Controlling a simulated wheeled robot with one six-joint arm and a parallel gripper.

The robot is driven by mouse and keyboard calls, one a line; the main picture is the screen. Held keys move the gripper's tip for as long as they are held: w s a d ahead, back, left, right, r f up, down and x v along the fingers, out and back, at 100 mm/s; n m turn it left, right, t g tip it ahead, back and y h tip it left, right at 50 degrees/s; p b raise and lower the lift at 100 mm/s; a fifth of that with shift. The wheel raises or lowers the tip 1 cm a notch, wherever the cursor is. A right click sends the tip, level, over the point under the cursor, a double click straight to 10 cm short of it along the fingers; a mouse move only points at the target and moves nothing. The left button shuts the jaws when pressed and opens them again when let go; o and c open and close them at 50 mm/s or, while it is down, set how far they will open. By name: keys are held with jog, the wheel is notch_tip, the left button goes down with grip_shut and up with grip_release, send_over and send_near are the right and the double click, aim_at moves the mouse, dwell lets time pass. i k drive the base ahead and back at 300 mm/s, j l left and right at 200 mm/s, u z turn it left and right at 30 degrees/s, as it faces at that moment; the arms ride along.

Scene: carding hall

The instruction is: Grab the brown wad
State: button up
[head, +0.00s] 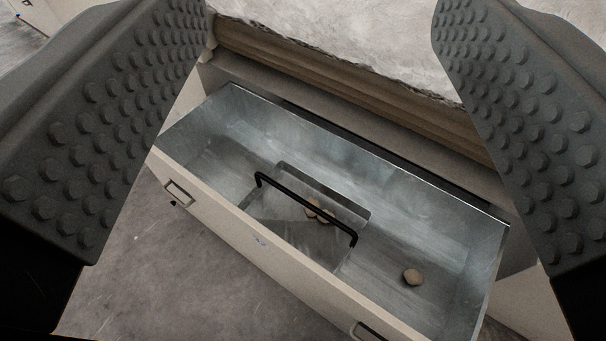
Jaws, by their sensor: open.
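A small round brown wad (413,277) lies alone on the floor of a long metal-lined drawer (440,225), toward its right end. More brown wads (312,208) lie in a smaller metal pan (345,205) with a black bar handle (305,208), inside the same drawer near the middle; the handle partly hides them. My gripper (325,140) is open, with its studded dark fingers wide apart at the left and right of the picture. Nothing is between them at the tips, and the drawer shows beyond and below them.
The drawer's beige front has metal pulls (180,193) and stands out over a grey concrete floor (150,260). Behind it is a beige machine body (330,65) with a pale, rough fibrous mass (340,25) above. The drawer's left end is bare.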

aim_at(413, 276)
jog(key=k, duration=1)
jog(key=z, duration=0.7)
